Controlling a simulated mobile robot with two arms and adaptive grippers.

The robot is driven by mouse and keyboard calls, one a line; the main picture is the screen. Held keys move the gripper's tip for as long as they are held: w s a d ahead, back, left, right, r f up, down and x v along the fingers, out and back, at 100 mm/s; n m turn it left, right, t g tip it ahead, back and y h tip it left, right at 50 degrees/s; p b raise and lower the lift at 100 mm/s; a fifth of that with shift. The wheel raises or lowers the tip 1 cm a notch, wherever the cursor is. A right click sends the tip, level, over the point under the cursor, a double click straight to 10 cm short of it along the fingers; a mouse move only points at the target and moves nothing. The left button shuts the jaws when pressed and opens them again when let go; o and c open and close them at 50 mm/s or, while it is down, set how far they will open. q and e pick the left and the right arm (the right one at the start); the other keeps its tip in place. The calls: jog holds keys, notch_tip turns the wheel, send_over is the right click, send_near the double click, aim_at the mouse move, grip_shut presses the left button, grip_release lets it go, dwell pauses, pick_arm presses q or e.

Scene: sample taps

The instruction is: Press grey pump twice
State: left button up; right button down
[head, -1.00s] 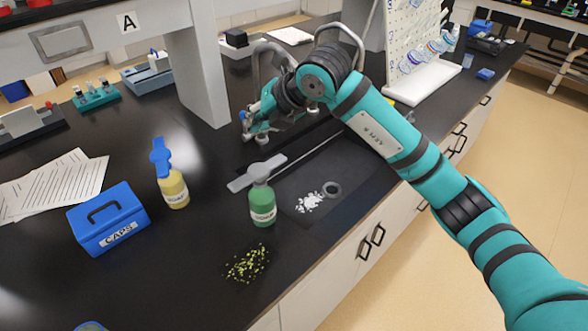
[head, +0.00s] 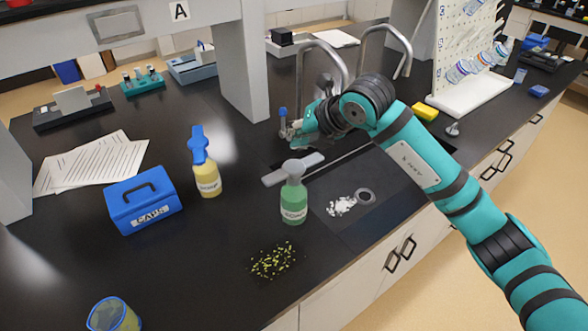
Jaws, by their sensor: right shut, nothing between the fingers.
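The grey pump (head: 293,168) is the wide grey head on top of a green bottle (head: 293,204), which stands upright on the black bench. My right gripper (head: 289,136) is shut and empty. In the picture it sits just above and behind the grey pump, beside the sink, with a visible gap between them. A blue-topped tap (head: 283,116) shows right by the fingers; I cannot tell whether they touch it. My left gripper is not in view.
A yellow bottle with a blue pump (head: 207,180) stands left of the green one. A blue caps box (head: 143,203), papers (head: 97,162), spilled yellow-green bits (head: 273,261) and a jar (head: 113,315) lie around. A shelf post (head: 239,75) and curved faucet (head: 330,60) stand behind.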

aim_at(291, 161)
notch_tip(291, 161, down, 4)
jog(key=shift+r+b, duration=0.15)
jog(key=shift+b, duration=1.05)
dwell(0.3)
jog(key=shift+f+b, duration=0.4)
jog(key=shift+b, duration=0.1)
jog(key=shift+s+f+b, duration=0.1)
jog(key=shift+f+b, duration=0.8)
jog(key=shift+f, duration=0.1)
dwell(1.0)
jog(key=shift+r, duration=0.1)
jog(key=shift+r+p, duration=0.65)
jog(key=shift+r, duration=0.65)
